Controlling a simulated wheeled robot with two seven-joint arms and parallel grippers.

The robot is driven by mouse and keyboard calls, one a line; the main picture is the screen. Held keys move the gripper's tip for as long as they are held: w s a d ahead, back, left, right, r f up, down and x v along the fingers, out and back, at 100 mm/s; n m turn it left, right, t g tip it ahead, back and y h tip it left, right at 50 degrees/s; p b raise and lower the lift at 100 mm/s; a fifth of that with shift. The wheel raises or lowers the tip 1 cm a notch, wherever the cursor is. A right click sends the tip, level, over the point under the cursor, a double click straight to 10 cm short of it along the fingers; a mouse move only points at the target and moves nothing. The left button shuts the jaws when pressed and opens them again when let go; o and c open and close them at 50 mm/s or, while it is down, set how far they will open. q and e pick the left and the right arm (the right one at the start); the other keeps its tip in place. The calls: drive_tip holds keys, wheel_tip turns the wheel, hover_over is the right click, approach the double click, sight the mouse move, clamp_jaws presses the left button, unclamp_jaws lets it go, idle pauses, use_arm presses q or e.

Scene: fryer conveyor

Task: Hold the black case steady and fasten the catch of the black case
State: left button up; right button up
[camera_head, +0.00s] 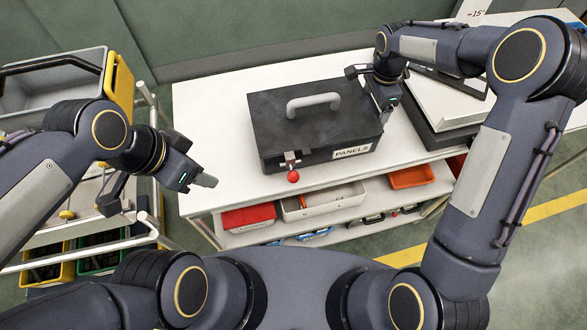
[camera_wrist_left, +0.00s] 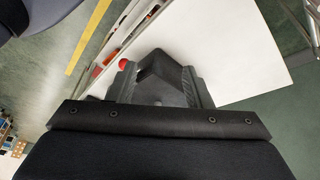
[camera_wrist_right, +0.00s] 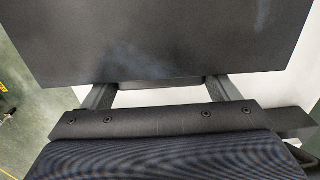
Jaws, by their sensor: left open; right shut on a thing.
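The black case (camera_head: 265,115) lies closed on the white worktop, with a grey handle on its lid and a PANELS label on its front. Its catch (camera_head: 290,160) is a metal fitting at the front left with a red ball knob (camera_head: 293,176); whether it is fastened I cannot tell. The knob also shows in the left wrist view (camera_wrist_left: 123,63). My left gripper (camera_head: 205,181) is open and empty, left of the case and apart from it. My right gripper (camera_head: 384,100) is shut on the case at its right side. The case fills the top of the right wrist view (camera_wrist_right: 150,40).
The worktop (camera_head: 215,125) is clear left of the case. Another dark case with a light lid (camera_head: 440,110) stands to the right. A shelf below holds a red bin (camera_head: 248,216), a white bin (camera_head: 325,200) and an orange bin (camera_head: 411,177). A cart with a grey crate (camera_head: 60,85) stands at left.

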use_arm(q)
drive_tip(key=w+d+m+g, duration=0.1)
drive_tip(key=d+m, duration=0.1)
drive_tip(key=m, duration=0.3)
drive_tip(key=w+d+f+m+g+y, duration=0.1)
drive_tip(key=d+m, duration=0.1)
drive_tip(key=m, duration=0.3)
drive_tip(key=w+d+m+g, duration=0.1)
drive_tip(key=d+m, duration=0.1)
drive_tip(key=m, duration=0.3)
drive_tip(key=shift+w+f+g+y, duration=0.15)
drive_tip(key=shift+w+g+y, duration=0.05)
drive_tip(key=shift+g+y, duration=0.2)
clamp_jaws()
drive_tip(key=d+f+m+g+y, duration=0.1)
drive_tip(key=d+m, duration=0.4)
drive_tip(key=m, duration=0.3)
drive_tip(key=w+d+f+m+g+y, duration=0.1)
drive_tip(key=d+m, duration=0.3)
drive_tip(key=m, duration=0.5)
drive_tip(key=shift+w+d+f+m+g, duration=0.15)
drive_tip(key=shift+d+f+m+g, duration=0.2)
drive_tip(key=shift+f, duration=0.25)
